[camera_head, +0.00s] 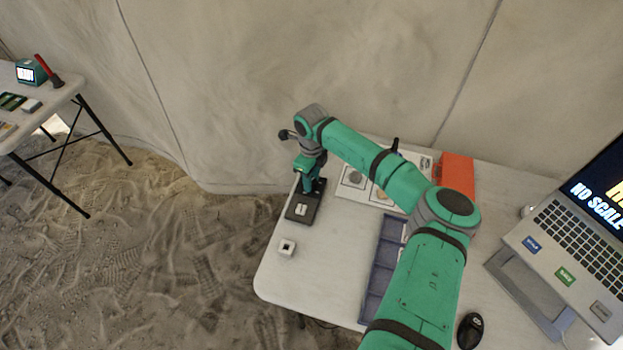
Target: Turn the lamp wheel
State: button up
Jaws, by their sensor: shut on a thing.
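A dark lamp (303,208) stands near the far left edge of the white table, on a flat black base with a small white label. My gripper (312,186) points down just above the back of this base. It is shut on the lamp, apparently at its wheel. The wheel itself is hidden by my gripper and wrist, so its turn cannot be seen. A dark piece, perhaps the lamp's head, shows to the left of my wrist.
A blue-grey compartment tray (386,252), printed sheets (358,186), an orange box (456,174), a laptop (575,245) and a black mouse (470,331) lie rightward. Another table (62,95) stands far left.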

jog(key=m, duration=0.5)
jog(key=shift+r+m, duration=0.1)
jog(key=shift+m, duration=0.2)
jog(key=m, duration=0.4)
jog(key=shift+a, duration=0.15)
jog(key=m, duration=0.5)
jog(key=shift+a+m, duration=0.1)
jog(key=shift+m, duration=0.3)
jog(key=m, duration=0.4)
jog(key=shift+m, duration=0.3)
jog(key=o, duration=1.1)
jog(key=shift+c, duration=0.2)
jog(key=shift+r, duration=0.1)
notch_tip(320, 180, up, 11)
